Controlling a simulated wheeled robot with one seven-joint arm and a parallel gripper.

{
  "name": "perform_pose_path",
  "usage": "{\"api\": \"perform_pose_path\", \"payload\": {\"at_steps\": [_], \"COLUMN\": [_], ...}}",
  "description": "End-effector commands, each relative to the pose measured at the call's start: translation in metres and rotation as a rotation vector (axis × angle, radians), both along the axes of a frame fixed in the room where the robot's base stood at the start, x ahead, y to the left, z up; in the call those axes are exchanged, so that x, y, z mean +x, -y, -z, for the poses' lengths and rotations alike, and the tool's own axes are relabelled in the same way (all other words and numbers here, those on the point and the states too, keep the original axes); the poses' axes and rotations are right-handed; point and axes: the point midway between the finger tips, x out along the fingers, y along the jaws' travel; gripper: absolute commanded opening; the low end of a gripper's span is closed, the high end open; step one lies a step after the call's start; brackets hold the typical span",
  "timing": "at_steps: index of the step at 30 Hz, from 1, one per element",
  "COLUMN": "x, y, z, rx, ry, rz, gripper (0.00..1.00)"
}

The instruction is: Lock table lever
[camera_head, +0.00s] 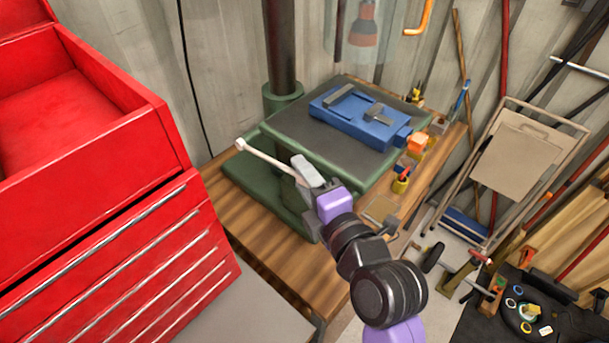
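The lever (268,158) is a pale thin rod with a rounded knob at its left end. It sticks out to the left in front of the green machine table (285,118), whose dark top is level. My gripper (302,182) is at the lever's right end, at the front edge of the table. A light grey block shows at the gripper, just right of the rod. The fingertips are too small and partly hidden, so I cannot tell whether they touch the lever or are open.
A wooden bench (262,237) carries the machine. A red tool cabinet (115,235) stands close at left. Small tools and an orange item (417,142) lie at the bench's right side.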

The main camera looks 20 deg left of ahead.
Motion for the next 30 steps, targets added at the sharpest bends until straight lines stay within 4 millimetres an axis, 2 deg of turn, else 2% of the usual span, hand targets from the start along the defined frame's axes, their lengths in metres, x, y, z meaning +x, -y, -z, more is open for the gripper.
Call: {"api": "perform_pose_path", "payload": {"at_steps": [1, 5, 6, 30], "x": [0.0, -0.0001, -0.0001, -0.0001], "y": [0.0002, 0.0002, 0.0002, 0.0005], "z": [0.0001, 0.0001, 0.0001, 0.0002], "rx": [0.0, 0.0, 0.0, -0.001], "ry": [0.0, 0.0, 0.0, -0.001], "rz": [0.0, 0.0, 0.0, 0.0], "gripper": [0.28, 0.03, 0.0, 0.0]}}
